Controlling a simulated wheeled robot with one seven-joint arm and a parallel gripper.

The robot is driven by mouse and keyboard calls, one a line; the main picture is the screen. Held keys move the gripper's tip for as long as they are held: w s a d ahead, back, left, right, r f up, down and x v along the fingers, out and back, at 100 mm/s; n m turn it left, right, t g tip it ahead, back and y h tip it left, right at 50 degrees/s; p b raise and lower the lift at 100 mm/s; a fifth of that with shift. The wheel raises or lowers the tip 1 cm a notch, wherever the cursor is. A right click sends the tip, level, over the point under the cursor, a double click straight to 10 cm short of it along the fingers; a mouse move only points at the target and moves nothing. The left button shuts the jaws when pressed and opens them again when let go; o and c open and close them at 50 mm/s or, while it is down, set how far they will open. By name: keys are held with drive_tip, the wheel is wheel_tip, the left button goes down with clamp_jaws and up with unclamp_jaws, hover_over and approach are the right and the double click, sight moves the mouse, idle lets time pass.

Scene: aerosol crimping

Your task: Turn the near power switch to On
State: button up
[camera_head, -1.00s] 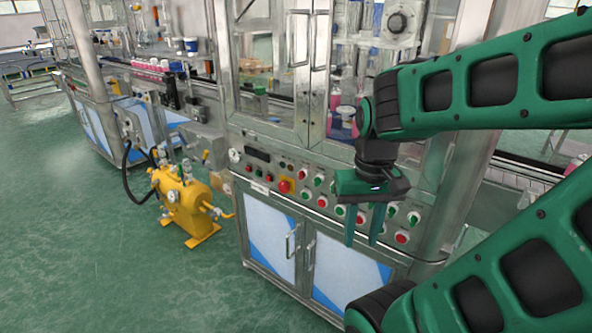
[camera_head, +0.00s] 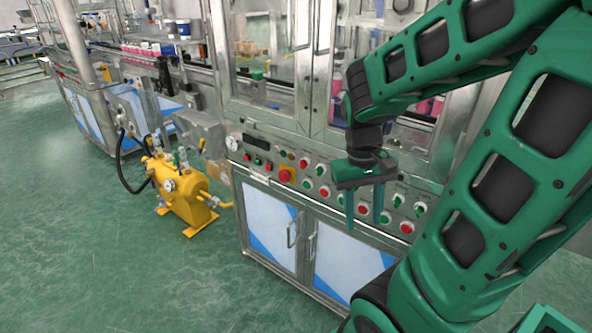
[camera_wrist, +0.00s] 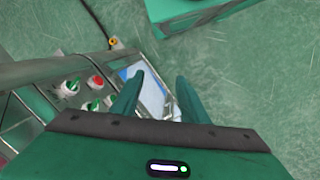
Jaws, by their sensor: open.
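The machine's control panel carries a row of green rotary switches and red buttons. Green switches near the panel's right end, one of them (camera_head: 420,209), show in the head view; a green switch also shows in the wrist view (camera_wrist: 69,88). I cannot tell which is the near power switch or read any label. My gripper (camera_head: 364,220) is open and empty, pointing down in front of the panel's right half, and hides part of it. In the wrist view, its two fingers (camera_wrist: 160,78) are apart, with the switches to their left, not touching them.
Glass-doored cabinet frames (camera_head: 318,75) rise above the panel. Cabinet doors with handles (camera_head: 270,225) lie below it. A yellow pump unit (camera_head: 182,195) stands on the green floor at the left. Open floor (camera_head: 110,270) lies in front.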

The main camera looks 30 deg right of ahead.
drive_tip(key=w+d+f+n+g+h, duration=0.25)
drive_tip(key=w+f+h, duration=0.25)
drive_tip(key=w+f, duration=0.3)
drive_tip(key=n+t+h, duration=1)
drive_tip(key=n+h, duration=0.1)
drive_tip(key=n, duration=0.2)
approach(302, 165)
drive_tip(key=shift+m, duration=0.25)
drive_tip(key=x, duration=0.8)
drive_tip(key=shift+w+d+f, duration=0.1)
drive_tip(key=shift+w+f, duration=0.1)
drive_tip(key=shift+f, duration=0.05)
